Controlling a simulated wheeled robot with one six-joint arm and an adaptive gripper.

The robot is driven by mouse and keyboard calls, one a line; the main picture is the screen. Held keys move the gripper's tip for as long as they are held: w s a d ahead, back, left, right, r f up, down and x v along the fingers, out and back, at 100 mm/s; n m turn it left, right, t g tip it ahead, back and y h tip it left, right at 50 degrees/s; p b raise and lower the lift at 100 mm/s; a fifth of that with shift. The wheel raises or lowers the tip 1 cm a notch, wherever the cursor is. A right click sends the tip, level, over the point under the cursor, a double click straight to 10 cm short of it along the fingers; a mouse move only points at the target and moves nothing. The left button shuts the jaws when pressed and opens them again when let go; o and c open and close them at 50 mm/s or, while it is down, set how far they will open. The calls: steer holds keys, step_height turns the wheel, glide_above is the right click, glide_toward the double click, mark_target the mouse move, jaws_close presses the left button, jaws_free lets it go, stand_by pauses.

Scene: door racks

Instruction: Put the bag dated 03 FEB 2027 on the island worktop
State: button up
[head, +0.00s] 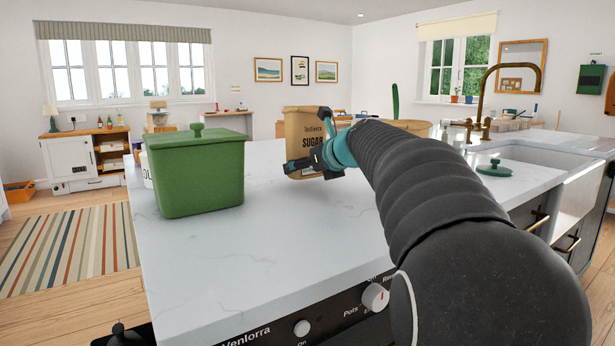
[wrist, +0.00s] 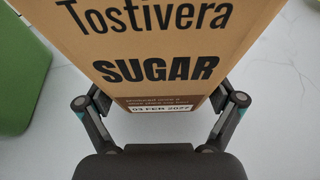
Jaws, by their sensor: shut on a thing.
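A brown paper bag marked Tostivera SUGAR (head: 299,128) is upright at the island worktop (head: 270,240). In the wrist view the bag (wrist: 160,40) fills the upper middle, and its label reads 03 FEB with a year whose last digit is hard to read. My gripper (head: 316,160) is shut on the bag, with a finger on each side of its lower part in the wrist view (wrist: 160,105). The bag's base is low over the worktop or on it; I cannot tell whether it touches.
A green lidded bin (head: 198,172) stands on the worktop to the left, with a white canister (head: 146,168) partly hidden behind it. A green lid (head: 494,168) lies near the sink (head: 560,160) on the right. The front middle of the worktop is clear.

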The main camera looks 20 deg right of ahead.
steer(key=shift+f, duration=0.95)
steer(key=o, duration=1.1)
steer(key=shift+c, duration=0.2)
steer(key=shift+r, duration=0.1)
steer(key=v, duration=1.2)
